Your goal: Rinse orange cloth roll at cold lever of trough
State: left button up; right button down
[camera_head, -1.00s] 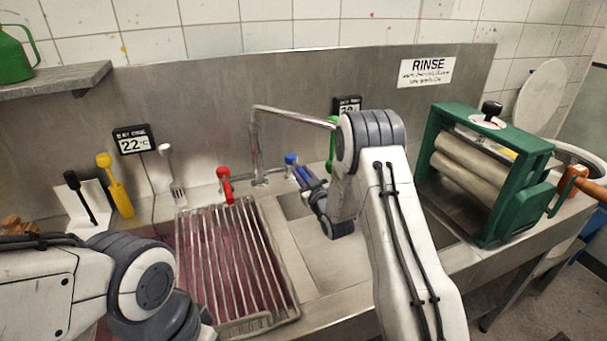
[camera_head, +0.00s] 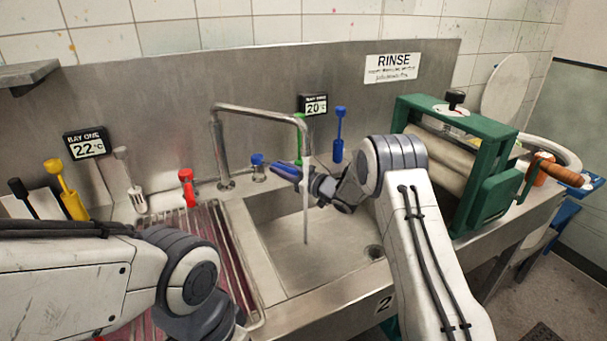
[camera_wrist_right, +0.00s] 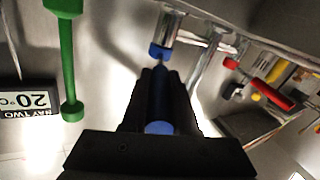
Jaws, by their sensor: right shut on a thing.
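The cold lever is blue; its knob (camera_head: 257,160) stands behind the trough (camera_head: 335,250), right of the faucet base. My right gripper (camera_head: 288,171) is shut on the lever's handle. The wrist view shows the black fingers (camera_wrist_right: 160,95) around the blue handle (camera_wrist_right: 160,127), below the blue knob (camera_wrist_right: 160,52). A thin vertical stream like water (camera_head: 305,215) drops from the spout (camera_head: 265,110) into the trough. My left forearm is at lower left, its gripper out of view. I cannot make out an orange cloth roll for certain.
A red lever (camera_head: 187,188) is left of the faucet. A metal rack (camera_head: 215,225) lies left of the trough. A green roller press (camera_head: 485,200) with a wooden crank handle (camera_head: 560,172) stands right.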

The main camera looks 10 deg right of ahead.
jog(key=shift+w+d+n+g+y, duration=0.4)
jog(key=shift+n+g+y, duration=0.1)
jog(key=shift+n+y, duration=0.1)
jog(key=c, duration=0.7)
grip_release()
jog(key=b+v, duration=0.1)
jog(key=v, duration=0.9)
jog(key=shift+s+d+b, duration=0.1)
jog(key=shift+d+b, duration=0.1)
jog(key=shift+b, duration=0.2)
